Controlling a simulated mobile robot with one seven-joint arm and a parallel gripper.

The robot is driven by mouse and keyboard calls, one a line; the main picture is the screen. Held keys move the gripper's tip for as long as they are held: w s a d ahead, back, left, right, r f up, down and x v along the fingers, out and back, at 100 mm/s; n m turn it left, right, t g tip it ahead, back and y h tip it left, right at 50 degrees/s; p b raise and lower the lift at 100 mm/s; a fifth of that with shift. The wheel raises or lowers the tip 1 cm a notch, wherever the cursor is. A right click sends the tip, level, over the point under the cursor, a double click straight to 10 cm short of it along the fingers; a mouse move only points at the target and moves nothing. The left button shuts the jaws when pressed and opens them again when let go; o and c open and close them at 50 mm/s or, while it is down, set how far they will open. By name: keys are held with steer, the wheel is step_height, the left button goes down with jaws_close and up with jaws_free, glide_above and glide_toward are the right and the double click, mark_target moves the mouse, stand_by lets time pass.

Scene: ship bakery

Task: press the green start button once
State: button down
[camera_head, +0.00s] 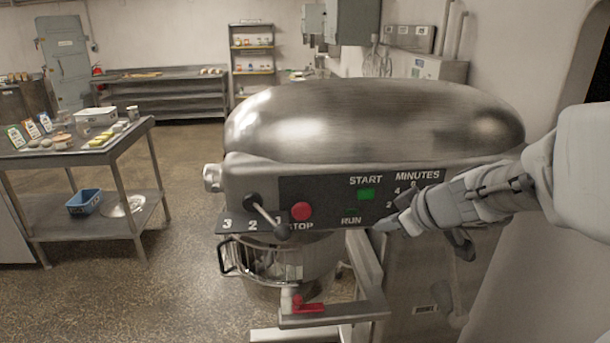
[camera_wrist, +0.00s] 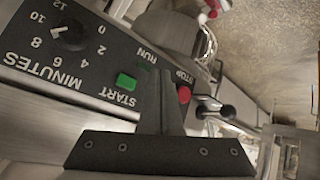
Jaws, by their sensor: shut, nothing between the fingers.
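I cannot tell how far the tips are from the panel.
The round red stop button (camera_head: 301,211) and a lever (camera_head: 266,215) are left of the start button. The minutes dial (camera_wrist: 70,36) is at the panel's other end; my gripper partly hides it in the head view. A steel bowl (camera_head: 270,262) hangs below. A cart (camera_head: 100,150) stands left.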

mark_target(366, 194)
steer(key=w+p, duration=0.2)
steer(key=w, duration=0.6)
steer(key=shift+w+a, duration=0.15)
steer(key=shift+w, duration=0.15)
steer(key=shift+w+f, duration=0.1)
stand_by(1.7)
steer(key=shift+w, duration=0.3)
